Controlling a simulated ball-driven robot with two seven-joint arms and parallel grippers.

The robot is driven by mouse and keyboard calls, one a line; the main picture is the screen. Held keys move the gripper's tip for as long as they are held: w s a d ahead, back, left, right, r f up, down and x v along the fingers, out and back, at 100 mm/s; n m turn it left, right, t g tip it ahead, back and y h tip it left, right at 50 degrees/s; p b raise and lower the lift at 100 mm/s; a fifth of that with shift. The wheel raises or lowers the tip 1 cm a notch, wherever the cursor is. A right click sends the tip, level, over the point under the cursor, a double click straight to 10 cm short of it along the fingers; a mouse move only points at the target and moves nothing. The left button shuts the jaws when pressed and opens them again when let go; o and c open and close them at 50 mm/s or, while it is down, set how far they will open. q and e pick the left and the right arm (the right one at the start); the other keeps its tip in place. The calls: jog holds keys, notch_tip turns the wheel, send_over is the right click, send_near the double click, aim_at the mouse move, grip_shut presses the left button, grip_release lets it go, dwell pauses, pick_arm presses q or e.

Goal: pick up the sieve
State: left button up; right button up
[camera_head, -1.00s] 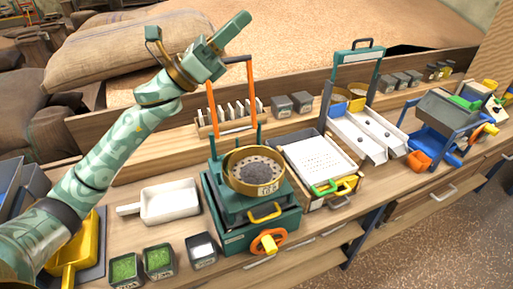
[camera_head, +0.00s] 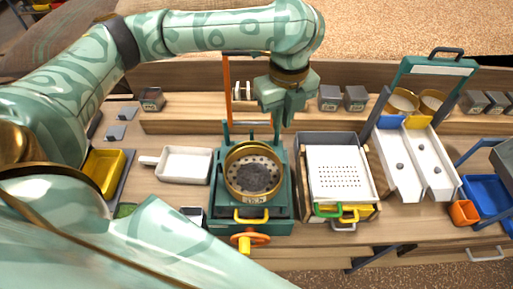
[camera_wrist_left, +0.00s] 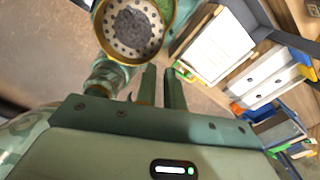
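The sieve (camera_head: 255,197) is a round brass ring with a perforated bottom and a dark grainy heap in its middle. It rests on a green machine (camera_head: 223,199) with an orange handwheel. In the left wrist view the sieve (camera_wrist_left: 151,45) shows at the top, just beyond the fingers. My left gripper (camera_head: 276,122) hangs behind the sieve in the head view, slightly right of its middle, apart from it. The left wrist view shows its two fingers (camera_wrist_left: 161,88) with a narrow empty gap between them. My right gripper is not in view.
A perforated white tray (camera_head: 338,173) stands close on the right. White chutes (camera_head: 398,160) stand farther right.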

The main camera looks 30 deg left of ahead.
pick_arm(q)
notch_tip(320, 180, down, 4)
jog(key=b, duration=0.3)
send_over(278, 160)
notch_tip(278, 160, down, 6)
jog(key=shift+r, duration=0.1)
jog(key=shift+f, duration=0.6)
notch_tip(278, 160, down, 5)
jog(key=shift+w+f+b, duration=0.1)
jog(key=shift+b, duration=1.1)
grip_shut()
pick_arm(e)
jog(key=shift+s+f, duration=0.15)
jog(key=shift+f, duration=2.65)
pick_arm(q)
jog(key=shift+r, duration=0.2)
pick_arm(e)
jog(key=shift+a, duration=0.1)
